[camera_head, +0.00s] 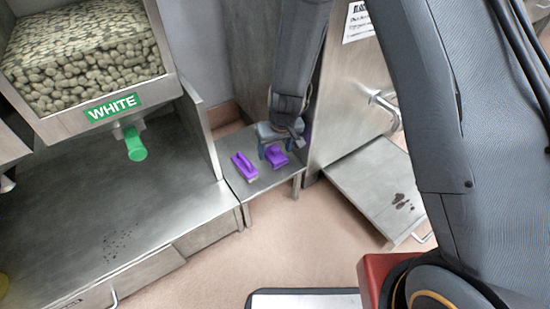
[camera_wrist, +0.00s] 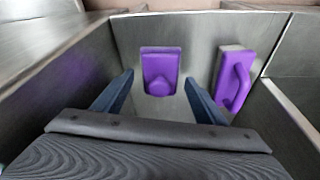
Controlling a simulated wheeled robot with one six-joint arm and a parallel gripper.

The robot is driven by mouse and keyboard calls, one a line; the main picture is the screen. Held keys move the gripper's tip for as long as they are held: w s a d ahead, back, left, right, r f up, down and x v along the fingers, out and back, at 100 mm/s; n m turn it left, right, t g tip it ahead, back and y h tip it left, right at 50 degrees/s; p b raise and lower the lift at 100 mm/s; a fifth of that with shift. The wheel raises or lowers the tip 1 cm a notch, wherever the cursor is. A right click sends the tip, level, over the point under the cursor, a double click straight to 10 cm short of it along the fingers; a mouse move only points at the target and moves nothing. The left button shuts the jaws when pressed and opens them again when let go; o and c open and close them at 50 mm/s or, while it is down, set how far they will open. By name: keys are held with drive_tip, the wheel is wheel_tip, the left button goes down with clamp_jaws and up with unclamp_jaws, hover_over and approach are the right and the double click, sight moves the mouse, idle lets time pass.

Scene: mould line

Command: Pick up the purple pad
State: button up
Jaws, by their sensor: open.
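The purple pad (camera_head: 275,155) lies on a small low metal shelf (camera_head: 262,186) in the head view. In the wrist view the purple pad (camera_wrist: 161,66) is a flat purple block with a raised rounded knob. It lies ahead of my gripper (camera_wrist: 158,97), roughly centred between the two open blue fingers. My gripper (camera_head: 268,146) is above and beside the pad in the head view, and nothing shows between its fingers. I cannot tell whether a finger touches the pad.
A purple brush-like tool with a loop handle (camera_head: 244,167) lies left of the pad; it shows at right in the wrist view (camera_wrist: 234,80). A bin labelled WHITE (camera_head: 112,105) with a green spout stands left. A stained metal panel (camera_head: 375,185) lies right.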

drive_tip(key=c, duration=1)
drive_tip(key=shift+r, duration=0.25)
